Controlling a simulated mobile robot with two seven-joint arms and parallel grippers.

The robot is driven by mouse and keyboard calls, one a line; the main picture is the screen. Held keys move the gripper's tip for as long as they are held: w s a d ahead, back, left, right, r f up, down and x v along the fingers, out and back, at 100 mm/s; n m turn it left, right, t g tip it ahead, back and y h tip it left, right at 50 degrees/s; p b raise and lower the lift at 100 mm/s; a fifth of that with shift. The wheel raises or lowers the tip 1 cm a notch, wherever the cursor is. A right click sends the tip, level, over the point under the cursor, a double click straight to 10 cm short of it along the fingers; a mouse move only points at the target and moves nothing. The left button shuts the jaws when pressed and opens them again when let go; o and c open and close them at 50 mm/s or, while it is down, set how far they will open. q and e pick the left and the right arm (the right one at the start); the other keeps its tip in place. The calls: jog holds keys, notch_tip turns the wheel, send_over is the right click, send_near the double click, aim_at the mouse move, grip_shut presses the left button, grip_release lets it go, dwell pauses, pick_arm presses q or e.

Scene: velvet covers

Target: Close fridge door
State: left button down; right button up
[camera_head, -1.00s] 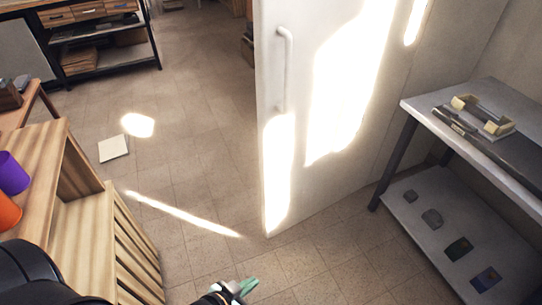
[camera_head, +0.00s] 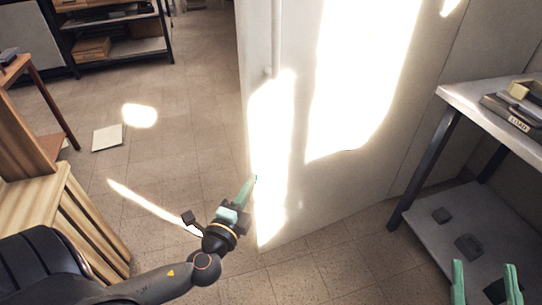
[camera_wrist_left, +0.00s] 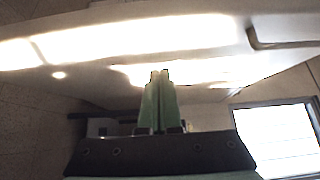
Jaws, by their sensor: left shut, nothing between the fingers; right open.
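The white fridge door (camera_head: 300,195) stands upright in the middle of the head view, with bright sun patches on it. Its handle (camera_head: 275,45) is a vertical bar near the door's left edge; it also shows at the upper right of the left wrist view (camera_wrist_left: 285,43). My left gripper (camera_head: 253,180) is shut and empty, its green fingertips at the left edge of the door, below the handle. Whether they touch the door I cannot tell. In the left wrist view the shut fingers (camera_wrist_left: 160,75) point at the white door surface (camera_wrist_left: 130,45). My right gripper (camera_head: 486,268) is open and empty at the lower right.
A grey table with a lower shelf (camera_head: 420,225) stands at the right, close to my right gripper. Wooden furniture (camera_head: 55,210) is at the left beside my left arm. A dark shelf unit (camera_head: 115,50) is at the back left. The tiled floor between is mostly clear.

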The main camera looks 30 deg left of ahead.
pick_arm(q)
send_near(264, 139)
jog(key=w+d, duration=0.2)
jog(key=w, duration=0.1)
jog(key=shift+w+a+f, duration=0.15)
jog(key=shift+w+a, duration=1.05)
jog(key=shift+w+a+b, duration=0.25)
jog(key=shift+a+b, duration=0.05)
jog(key=shift+a, duration=0.05)
pick_arm(e)
jog(key=shift+s+a+r+n+t+y, duration=0.15)
jog(key=shift+r+t+y, duration=0.1)
jog(key=shift+r, duration=0.25)
jog(key=shift+s+d+r+n+t+y, duration=0.1)
jog(key=shift+s+r+n+t+y, duration=0.1)
jog(key=shift+r, duration=0.3)
jog(key=shift+s+a+r+n+t+y, duration=0.15)
jog(key=shift+r+y, duration=0.1)
jog(key=shift+r, duration=0.25)
pick_arm(q)
jog(key=shift+a, duration=0.1)
pick_arm(e)
jog(key=shift+r, duration=0.1)
